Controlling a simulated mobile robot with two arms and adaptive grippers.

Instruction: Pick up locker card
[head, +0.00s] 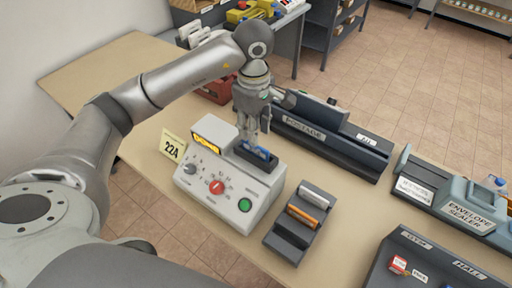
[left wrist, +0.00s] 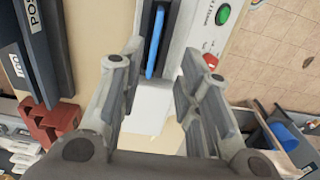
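A blue card-like strip (head: 262,153) stands in the dark slot on top of the white machine (head: 228,205); I take it for the locker card, though no label on it is readable. In the left wrist view the blue strip (left wrist: 155,43) shows edge-on, ahead of the fingers. My left gripper (head: 253,136) points down just above the slot, at its left end. In the left wrist view my left gripper (left wrist: 158,82) is open, with nothing between its fingers. Its fingers partly cover the slot in the head view. My right gripper is not in view.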

